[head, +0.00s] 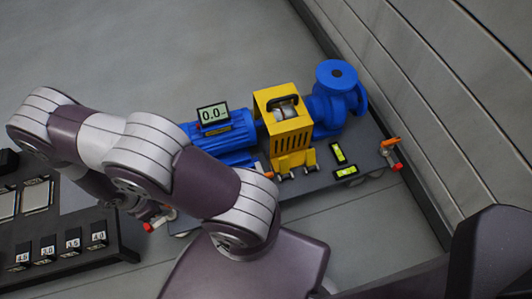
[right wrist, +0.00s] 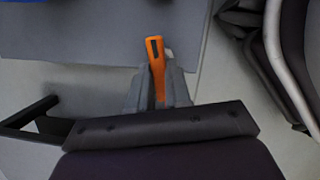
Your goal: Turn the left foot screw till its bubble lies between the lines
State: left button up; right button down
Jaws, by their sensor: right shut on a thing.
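My right gripper (right wrist: 159,92) is shut on the orange handle (right wrist: 154,58) of a foot screw in the right wrist view. The handle's end sticks out beyond the fingertips, beside the grey skid plate (right wrist: 100,35). In the head view my arm hides much of the skid's left corner, where a red-ended foot part (head: 149,226) shows. Two yellow-green bubble levels (head: 338,153) (head: 345,170) sit on the plate right of the yellow guard; their bubbles are too small to read against the lines. My left gripper is out of view.
A blue motor (head: 225,150) and blue pump (head: 338,90) stand on the skid. A display (head: 212,115) reads 0.0. Another foot screw with an orange handle (head: 389,143) is at the right corner, near the wall (head: 440,80). A dark rack (head: 70,255) with numbered slots stands lower left.

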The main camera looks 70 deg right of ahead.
jog(key=shift+w+d+f+n+b, duration=0.15)
jog(key=shift+f+n+b, duration=0.15)
jog(key=shift+n+b, duration=0.3)
jog(key=shift+n+t+b, duration=0.3)
jog(key=shift+n+b, duration=0.05)
jog(key=shift+n, duration=0.05)
jog(key=shift+r+n, duration=0.25)
jog(key=shift+n, duration=0.05)
jog(key=c, duration=1.4)
grip_release()
jog(key=shift+c, duration=0.2)
jog(key=o, duration=0.5)
jog(key=shift+d+f, duration=0.1)
jog(key=shift+d, duration=0.05)
notch_tip(320, 180, up, 8)
jog(key=p, duration=0.7)
jog(key=shift+f, duration=0.45)
